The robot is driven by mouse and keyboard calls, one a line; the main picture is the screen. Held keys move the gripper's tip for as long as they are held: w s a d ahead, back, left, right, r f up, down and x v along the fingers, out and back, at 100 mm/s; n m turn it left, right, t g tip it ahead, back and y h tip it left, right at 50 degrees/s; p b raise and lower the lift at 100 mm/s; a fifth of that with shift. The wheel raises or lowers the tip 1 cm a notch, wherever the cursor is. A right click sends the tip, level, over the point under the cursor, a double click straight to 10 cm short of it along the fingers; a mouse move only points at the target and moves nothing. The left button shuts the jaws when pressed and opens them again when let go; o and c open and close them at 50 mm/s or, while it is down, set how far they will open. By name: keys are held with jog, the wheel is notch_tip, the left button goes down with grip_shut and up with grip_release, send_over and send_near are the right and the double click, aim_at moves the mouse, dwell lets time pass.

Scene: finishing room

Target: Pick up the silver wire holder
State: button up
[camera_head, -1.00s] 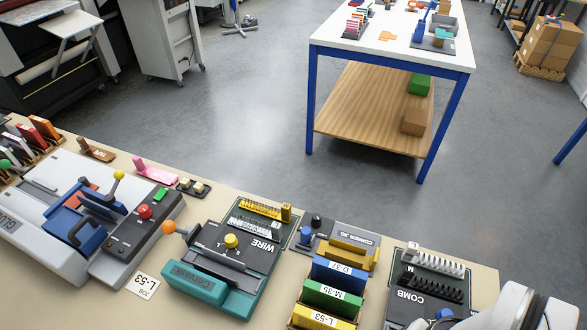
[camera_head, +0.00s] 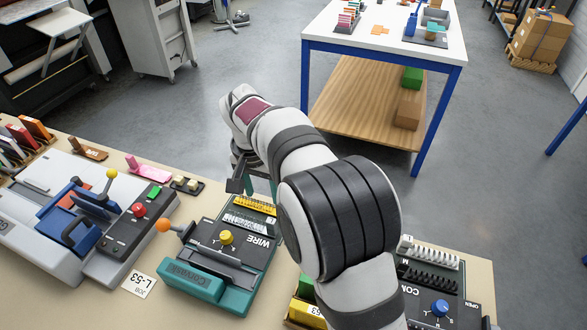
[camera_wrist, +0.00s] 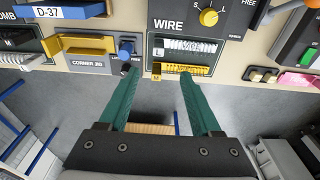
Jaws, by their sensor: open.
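The silver wire holder (camera_wrist: 190,46) is a tray of silver wire loops with an L tab, lying in the WIRE station beside the dial. In the head view the silver wire holder (camera_head: 247,222) shows left of my arm. A yellow wire holder (camera_wrist: 187,70) with an M tab lies along the station's outer edge. My gripper (camera_wrist: 160,75) is open and empty, its two teal fingers pointing toward the station. In the wrist view the fingertips appear around the yellow holder's level, below the silver one. In the head view my arm partly covers the gripper.
The teal WIRE machine (camera_head: 207,285) with its orange-knobbed lever stands left of my arm. The CORNER JIG (camera_wrist: 90,50) with a blue knob sits beside the WIRE station. The COMB station (camera_head: 436,300) is right of my arm. Open floor lies beyond the bench edge.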

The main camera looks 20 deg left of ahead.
aim_at(271, 221)
jog(key=f, duration=0.5)
jog(key=w+f, duration=0.1)
jog(key=f, duration=0.4)
jog(key=w+f, duration=0.1)
jog(key=f, duration=0.4)
jog(key=shift+d+f, duration=0.15)
jog(key=shift+f, duration=0.1)
jog(key=shift+c, duration=0.3)
grip_shut()
